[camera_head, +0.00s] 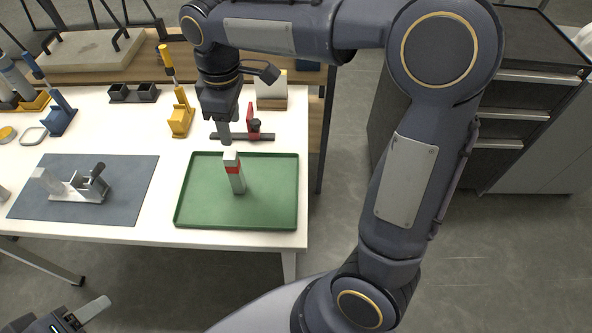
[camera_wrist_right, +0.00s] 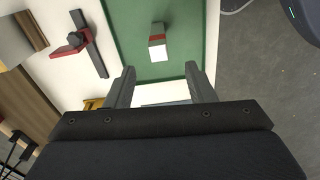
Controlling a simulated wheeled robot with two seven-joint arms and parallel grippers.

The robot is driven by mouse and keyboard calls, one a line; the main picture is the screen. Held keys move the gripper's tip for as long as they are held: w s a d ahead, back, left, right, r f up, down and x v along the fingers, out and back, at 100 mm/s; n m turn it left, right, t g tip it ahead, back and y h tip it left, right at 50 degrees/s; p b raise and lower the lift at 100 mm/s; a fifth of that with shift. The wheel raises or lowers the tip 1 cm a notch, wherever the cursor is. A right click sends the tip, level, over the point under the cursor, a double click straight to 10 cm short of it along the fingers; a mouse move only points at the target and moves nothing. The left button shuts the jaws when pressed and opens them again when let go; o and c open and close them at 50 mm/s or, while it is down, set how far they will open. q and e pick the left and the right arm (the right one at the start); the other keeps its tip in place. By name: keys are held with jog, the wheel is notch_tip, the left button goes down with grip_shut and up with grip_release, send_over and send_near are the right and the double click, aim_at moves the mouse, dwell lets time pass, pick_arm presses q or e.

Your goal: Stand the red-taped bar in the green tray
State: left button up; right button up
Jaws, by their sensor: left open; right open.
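The grey bar with a red tape band (camera_head: 236,178) stands upright on the floor of the green tray (camera_head: 277,205), near the tray's middle. In the right wrist view its pale top end and red band (camera_wrist_right: 157,40) face the camera. My right gripper (camera_head: 224,136) is just behind and above the bar in the head view. Its two fingers (camera_wrist_right: 162,85) are spread and empty, and the bar is apart from them. My left gripper (camera_head: 90,312) is open at the bottom left of the head view, low in front of the table, partly cut off by the frame.
Left of the tray, a dark grey mat (camera_head: 120,207) holds a metal fixture (camera_head: 80,187). Behind the tray lie a dark bar with a red clamp (camera_head: 252,130) and a yellow holder (camera_head: 180,120). The tray is otherwise empty. A drawer cabinet (camera_head: 515,115) stands at right.

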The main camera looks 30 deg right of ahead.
jog(key=s+d+m+t+y, duration=0.2)
jog(key=s+d+m, duration=0.4)
jog(key=s, duration=0.5)
jog(key=s+f+m+t+y, duration=0.1)
jog(key=s+f+m+t, duration=0.2)
jog(key=s+m, duration=0.3)
jog(key=s, duration=0.3)
jog(key=shift+s+d+f, duration=0.15)
jog(key=shift+s+f, duration=0.2)
